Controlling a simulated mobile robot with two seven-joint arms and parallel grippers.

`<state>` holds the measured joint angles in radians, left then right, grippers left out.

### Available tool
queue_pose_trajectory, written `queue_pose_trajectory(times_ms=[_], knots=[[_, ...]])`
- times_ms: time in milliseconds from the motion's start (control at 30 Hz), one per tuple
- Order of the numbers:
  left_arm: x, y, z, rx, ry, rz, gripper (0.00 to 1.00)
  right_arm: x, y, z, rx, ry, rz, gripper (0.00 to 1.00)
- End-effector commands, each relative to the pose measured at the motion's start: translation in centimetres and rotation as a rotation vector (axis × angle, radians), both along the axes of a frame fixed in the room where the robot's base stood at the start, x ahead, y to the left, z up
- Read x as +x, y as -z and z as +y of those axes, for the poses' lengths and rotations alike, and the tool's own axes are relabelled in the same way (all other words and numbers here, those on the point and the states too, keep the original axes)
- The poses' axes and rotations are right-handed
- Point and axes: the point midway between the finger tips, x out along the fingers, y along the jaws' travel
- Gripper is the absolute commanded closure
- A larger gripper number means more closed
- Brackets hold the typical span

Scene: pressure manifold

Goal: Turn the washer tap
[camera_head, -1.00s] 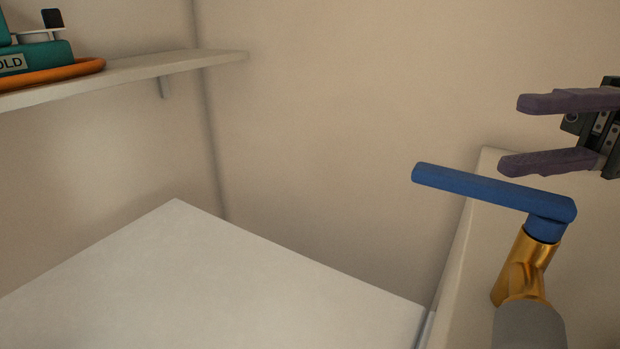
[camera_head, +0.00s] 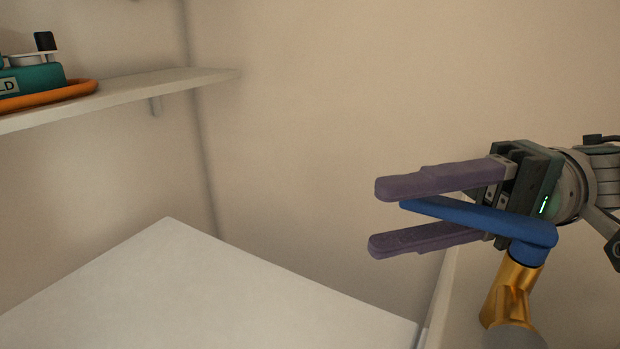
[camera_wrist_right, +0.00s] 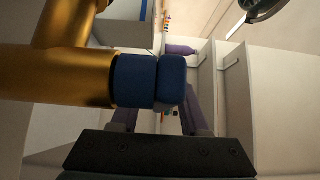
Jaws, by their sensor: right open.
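The washer tap has a blue lever handle (camera_head: 480,217) on a brass body (camera_head: 512,288), with a grey pipe below. The lever points left in the head view. My right gripper (camera_head: 374,217) is open. Its two purple fingers lie above and below the lever in the head view, with gaps visible along most of its length. In the right wrist view, the blue handle (camera_wrist_right: 150,81) and brass body (camera_wrist_right: 60,76) are close in front of the gripper and hide part of the fingers. I cannot tell whether a finger touches the lever. My left gripper is not in view.
A white flat top (camera_head: 170,280) fills the lower left. A wall shelf (camera_head: 150,88) at upper left carries a teal object (camera_head: 40,75) with an orange hose (camera_head: 50,96). The wall behind the tap is bare.

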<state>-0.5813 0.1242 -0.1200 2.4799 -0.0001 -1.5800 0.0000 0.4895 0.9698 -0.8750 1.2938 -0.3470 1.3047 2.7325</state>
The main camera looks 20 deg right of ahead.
Motion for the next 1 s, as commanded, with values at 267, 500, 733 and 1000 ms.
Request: queue_pose_trajectory(times_ms=[267, 500, 733, 1000], knots=[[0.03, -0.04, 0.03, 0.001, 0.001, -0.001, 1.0, 0.01, 0.04, 0.19, 0.001, 0.0, 0.0, 0.56], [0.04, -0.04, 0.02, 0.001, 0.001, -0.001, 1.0, 0.01, 0.02, 0.16, 0.0, 0.0, 0.0, 0.83], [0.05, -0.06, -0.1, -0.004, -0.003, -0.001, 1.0, 0.01, 0.02, 0.15, 0.0, 0.0, 0.0, 1.0], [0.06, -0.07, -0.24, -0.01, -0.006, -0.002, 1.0, 0.02, 0.03, 0.14, 0.0, 0.0, 0.0, 1.0]])
